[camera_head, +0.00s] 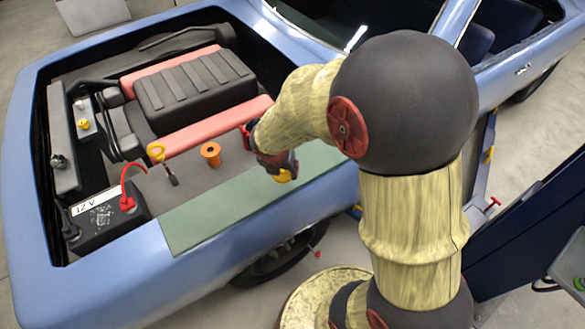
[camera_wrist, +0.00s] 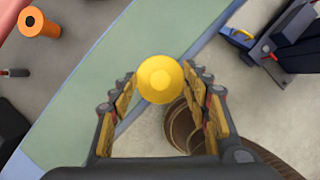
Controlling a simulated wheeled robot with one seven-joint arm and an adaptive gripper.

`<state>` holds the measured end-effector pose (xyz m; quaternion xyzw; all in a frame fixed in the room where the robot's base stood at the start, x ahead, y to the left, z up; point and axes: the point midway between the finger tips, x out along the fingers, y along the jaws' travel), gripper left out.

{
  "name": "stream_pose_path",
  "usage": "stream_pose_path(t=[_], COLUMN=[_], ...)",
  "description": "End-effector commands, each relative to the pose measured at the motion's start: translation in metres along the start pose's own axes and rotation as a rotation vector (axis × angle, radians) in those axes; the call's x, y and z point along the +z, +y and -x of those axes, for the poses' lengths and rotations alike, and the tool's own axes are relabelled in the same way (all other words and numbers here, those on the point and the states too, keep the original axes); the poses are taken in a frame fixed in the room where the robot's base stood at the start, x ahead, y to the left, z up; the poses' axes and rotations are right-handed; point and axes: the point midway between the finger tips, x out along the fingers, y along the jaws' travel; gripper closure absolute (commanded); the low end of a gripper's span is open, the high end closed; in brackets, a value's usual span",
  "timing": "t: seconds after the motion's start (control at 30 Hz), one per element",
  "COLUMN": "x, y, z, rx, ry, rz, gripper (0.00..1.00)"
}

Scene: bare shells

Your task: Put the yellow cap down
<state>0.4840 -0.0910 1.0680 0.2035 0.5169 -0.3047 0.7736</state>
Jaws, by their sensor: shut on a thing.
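The yellow cap (camera_wrist: 160,79) is round and sits between the fingertips of my gripper (camera_wrist: 158,92) in the wrist view. The fingers touch it on both sides. I cannot tell whether the cap touches the mat. The mat also shows in the wrist view (camera_wrist: 100,75), left of and behind the cap.
A 12 V battery (camera_head: 105,222) with a red cable is at the left. The mat's left part is clear. The fender edge (camera_head: 200,262) drops to the floor.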

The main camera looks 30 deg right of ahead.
Motion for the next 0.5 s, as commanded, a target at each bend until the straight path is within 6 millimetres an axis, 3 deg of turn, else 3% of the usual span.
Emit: stream_pose_path(t=[0.27,0.5], x=[0.047,0.059], y=[0.003,0.005], z=[-0.053,-0.1], rx=[-0.002,0.0], ry=[0.002,0.001], rz=[-0.003,-0.001], gripper=[0.74,0.74])
